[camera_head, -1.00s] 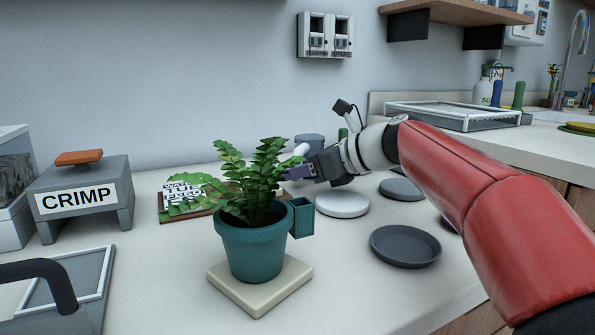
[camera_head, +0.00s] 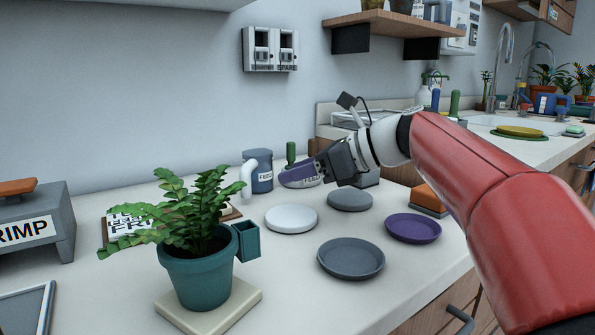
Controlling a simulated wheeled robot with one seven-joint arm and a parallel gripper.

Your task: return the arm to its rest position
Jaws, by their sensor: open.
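My arm reaches in from the right, with a red sleeve and a white wrist. My gripper (camera_head: 308,172) is at its left end, above the counter behind the round dishes. The jaws are open. A purple piece shows at the fingers, in front of a pale labelled thing; I cannot make out the far finger clearly. A fern in a teal pot (camera_head: 199,276) stands upright on a cream square tile (camera_head: 235,308), left of my gripper and apart from it. A small teal box (camera_head: 247,241) hangs at the pot's right side.
A white disc (camera_head: 291,218), a grey disc (camera_head: 350,200), a dark grey saucer (camera_head: 351,259) and a purple saucer (camera_head: 413,228) lie below my arm. A blue-grey labelled canister (camera_head: 258,172) stands behind. A wooden shelf (camera_head: 400,22) hangs above. A grey stand (camera_head: 35,228) is at left.

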